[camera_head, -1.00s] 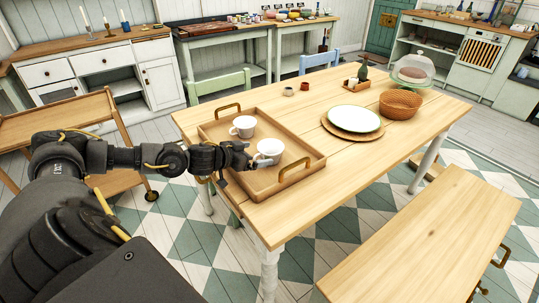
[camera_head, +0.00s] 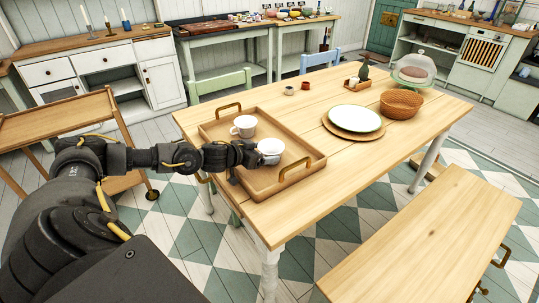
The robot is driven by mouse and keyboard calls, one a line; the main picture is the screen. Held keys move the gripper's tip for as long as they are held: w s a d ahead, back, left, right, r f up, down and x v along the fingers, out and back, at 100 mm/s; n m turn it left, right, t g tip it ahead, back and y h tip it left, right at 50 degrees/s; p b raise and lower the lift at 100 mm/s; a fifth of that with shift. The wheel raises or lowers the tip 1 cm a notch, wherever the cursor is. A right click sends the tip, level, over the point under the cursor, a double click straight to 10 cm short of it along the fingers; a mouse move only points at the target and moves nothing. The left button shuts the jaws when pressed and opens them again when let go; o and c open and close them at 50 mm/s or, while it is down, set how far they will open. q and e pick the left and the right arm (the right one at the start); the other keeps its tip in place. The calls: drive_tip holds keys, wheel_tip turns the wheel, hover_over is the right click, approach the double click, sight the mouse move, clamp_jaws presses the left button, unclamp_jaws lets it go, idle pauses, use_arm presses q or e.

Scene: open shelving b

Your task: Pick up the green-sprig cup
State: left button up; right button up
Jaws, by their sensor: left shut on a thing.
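Two white cups are at the wooden tray (camera_head: 222,122) on the table. The nearer white cup (camera_head: 271,147) is at my left gripper (camera_head: 258,156), which is shut on it at its left side. The farther white cup (camera_head: 244,126) stands in the tray, apart from the gripper. A green sprig cannot be made out on either cup at this size. My left gripper's fingers are mostly hidden by its own wrist and the cup. My right gripper is not in view.
The tray has raised walls and brass handles (camera_head: 294,170). A wooden bench (camera_head: 430,240) is at the front right, and a wooden trolley (camera_head: 60,118) stands left of the table.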

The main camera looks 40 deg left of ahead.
use_arm(q)
drive_tip(key=shift+r, duration=0.1)
drive_tip(key=shift+r, duration=0.6)
drive_tip(key=r, duration=0.2)
drive_tip(key=shift+s+a+r, duration=0.25)
drive_tip(key=shift+s+r, duration=0.05)
drive_tip(key=shift+r, duration=0.05)
drive_tip(key=s+a+r+b, duration=0.1)
drive_tip(key=s+a+r, duration=0.4)
drive_tip(key=s+r, duration=0.4)
drive_tip(key=s, duration=0.3)
drive_tip(key=shift+a, duration=0.15)
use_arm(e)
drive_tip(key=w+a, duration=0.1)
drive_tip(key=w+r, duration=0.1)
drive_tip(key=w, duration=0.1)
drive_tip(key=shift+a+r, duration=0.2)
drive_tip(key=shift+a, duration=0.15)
